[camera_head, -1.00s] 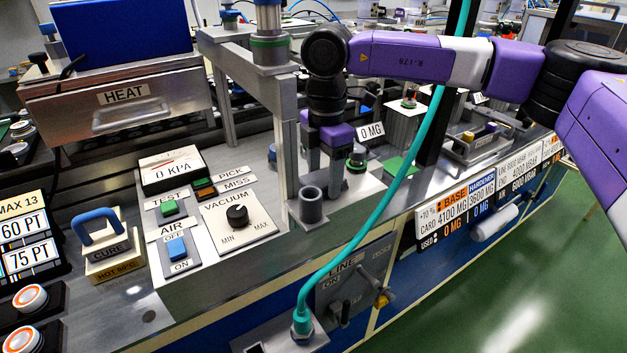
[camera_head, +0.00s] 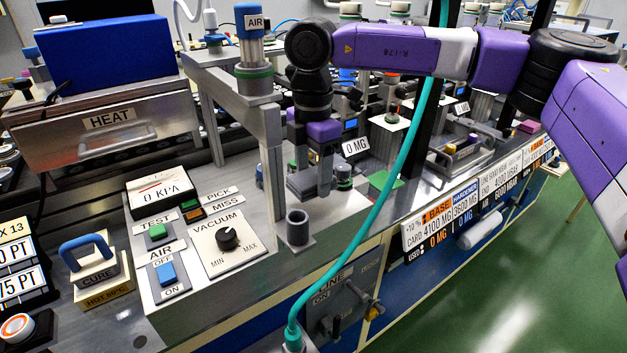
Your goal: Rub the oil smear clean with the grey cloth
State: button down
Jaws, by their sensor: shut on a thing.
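My gripper (camera_head: 318,178) points down at the bench, just right of the grey upright post. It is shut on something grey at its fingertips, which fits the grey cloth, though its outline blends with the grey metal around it. I cannot tell whether it touches the surface below. No oil smear can be made out clearly. A small dark round spot (camera_head: 139,341) shows on the steel top at the lower left, and I cannot tell whether it is oil or a hole.
A grey post with a blue AIR cylinder (camera_head: 250,38) stands left of my gripper, with a grey cup (camera_head: 297,228) at its foot. A teal hose (camera_head: 388,215) crosses in front. The control box (camera_head: 228,236), CURE block (camera_head: 95,272) and HEAT drawer (camera_head: 108,122) are at left.

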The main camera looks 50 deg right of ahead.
jog(key=shift+r, duration=0.4)
jog(key=shift+r+p, duration=0.55)
jog(key=shift+r, duration=1)
